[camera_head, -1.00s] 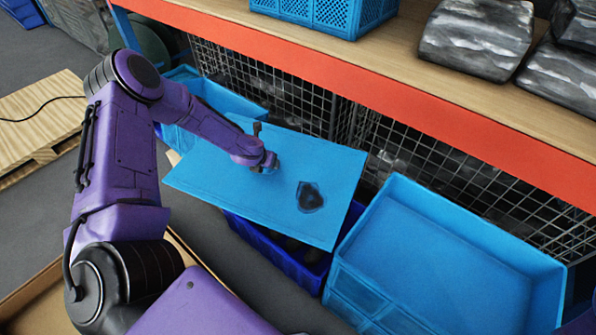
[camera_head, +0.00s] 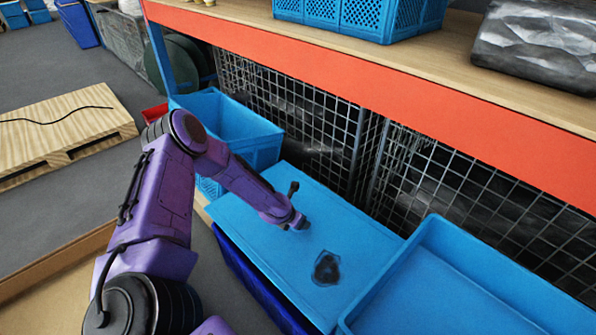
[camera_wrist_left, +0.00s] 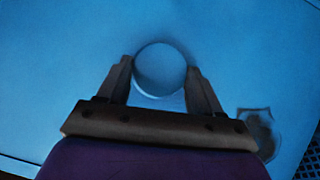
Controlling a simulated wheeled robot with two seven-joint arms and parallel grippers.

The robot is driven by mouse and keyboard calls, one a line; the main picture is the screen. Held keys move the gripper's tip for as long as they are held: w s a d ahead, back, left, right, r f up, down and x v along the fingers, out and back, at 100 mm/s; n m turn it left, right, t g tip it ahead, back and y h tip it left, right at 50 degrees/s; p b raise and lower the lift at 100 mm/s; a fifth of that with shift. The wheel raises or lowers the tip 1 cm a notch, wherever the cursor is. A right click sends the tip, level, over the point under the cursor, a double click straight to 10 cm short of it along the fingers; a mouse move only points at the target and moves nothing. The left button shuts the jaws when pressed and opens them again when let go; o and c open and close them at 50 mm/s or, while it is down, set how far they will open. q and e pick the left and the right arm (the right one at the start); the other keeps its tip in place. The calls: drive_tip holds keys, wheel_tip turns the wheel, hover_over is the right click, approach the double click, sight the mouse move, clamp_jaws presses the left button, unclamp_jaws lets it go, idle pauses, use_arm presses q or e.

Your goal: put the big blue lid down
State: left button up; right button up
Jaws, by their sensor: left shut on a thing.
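The big blue lid (camera_head: 270,238) is a flat light-blue sheet with a dark stain (camera_head: 326,268) on it. It lies over or just above a dark blue crate (camera_head: 262,290), whose side shows below its front left edge. My left gripper (camera_head: 299,224) is on top of the lid. In the left wrist view, the two fingers (camera_wrist_left: 160,82) are shut on a round blue knob (camera_wrist_left: 160,69) on the lid. Whether the lid touches the crate's rim all round cannot be told. My right gripper is not in view.
An empty light-blue crate (camera_head: 355,322) stands close to the right. Another light-blue crate (camera_head: 278,137) stands behind on the left. A wire mesh (camera_head: 340,130) and an orange shelf beam (camera_head: 380,75) lie behind the lid. A pallet (camera_head: 100,118) is at far left.

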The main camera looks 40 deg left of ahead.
use_arm(q)
wheel_tip(320, 180, down, 4)
drive_tip(key=shift+w+f+b, duration=0.1)
drive_tip(key=shift+f+b, duration=0.15)
drive_tip(key=shift+b, duration=0.55)
drive_tip(key=shift+r, duration=0.1)
